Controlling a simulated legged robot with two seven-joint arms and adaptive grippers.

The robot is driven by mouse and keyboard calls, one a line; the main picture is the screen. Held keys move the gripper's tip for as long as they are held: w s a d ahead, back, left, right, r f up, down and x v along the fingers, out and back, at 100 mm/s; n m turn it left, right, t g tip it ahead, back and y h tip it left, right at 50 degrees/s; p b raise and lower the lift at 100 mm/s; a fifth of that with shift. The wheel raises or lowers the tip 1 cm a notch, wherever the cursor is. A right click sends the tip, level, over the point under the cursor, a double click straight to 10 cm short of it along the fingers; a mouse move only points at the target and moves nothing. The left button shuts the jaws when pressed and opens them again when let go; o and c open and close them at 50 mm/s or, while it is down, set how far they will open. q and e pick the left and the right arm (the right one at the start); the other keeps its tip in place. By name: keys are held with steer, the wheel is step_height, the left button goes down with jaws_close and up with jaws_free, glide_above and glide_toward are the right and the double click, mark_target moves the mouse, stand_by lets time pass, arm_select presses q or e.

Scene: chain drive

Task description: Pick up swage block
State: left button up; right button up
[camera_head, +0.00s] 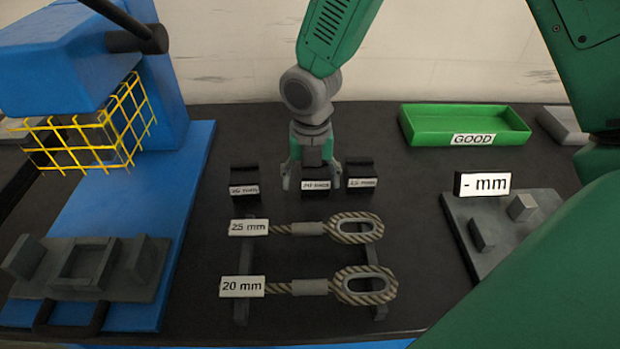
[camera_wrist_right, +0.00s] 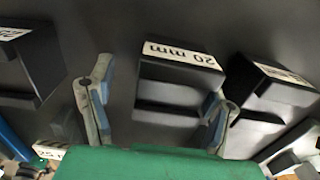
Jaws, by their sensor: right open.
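Three black swage blocks with white labels stand in a row on the dark table. The middle swage block (camera_head: 316,187) reads "20 mm" and shows upside down in the right wrist view (camera_wrist_right: 178,85). The left swage block (camera_head: 244,184) and the right swage block (camera_head: 361,174) have labels too small to read surely. My right gripper (camera_head: 312,182) points down over the middle block. Its two fingers are open, one on each side of that block; in the right wrist view the gripper (camera_wrist_right: 160,80) has a gap around it. My left gripper is not in view.
Two looped ropes, marked 25 mm (camera_head: 353,229) and 20 mm (camera_head: 363,286), lie on a rack in front. A blue press (camera_head: 190,190) with a yellow guard stands left. A green GOOD tray (camera_head: 465,124) is back right. A grey plate (camera_head: 500,220) with a "- mm" sign is right.

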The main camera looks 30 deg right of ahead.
mark_target(315, 170)
steer(key=shift+d, duration=0.55)
steer(key=c, duration=1.6)
steer(key=shift+d+f, duration=0.1)
steer(key=shift+d, duration=0.1)
jaws_close()
steer(key=shift+a+r, duration=0.2)
steer(key=shift+r, duration=0.25)
step_height(315, 170, up, 8)
steer(key=shift+r+p, duration=0.1)
steer(key=shift+p, duration=0.55)
steer(key=shift+w+d+r, duration=0.1)
steer(key=shift+r, duration=0.35)
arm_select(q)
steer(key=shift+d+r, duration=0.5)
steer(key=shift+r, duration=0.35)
arm_select(e)
steer(key=shift+r, duration=0.1)
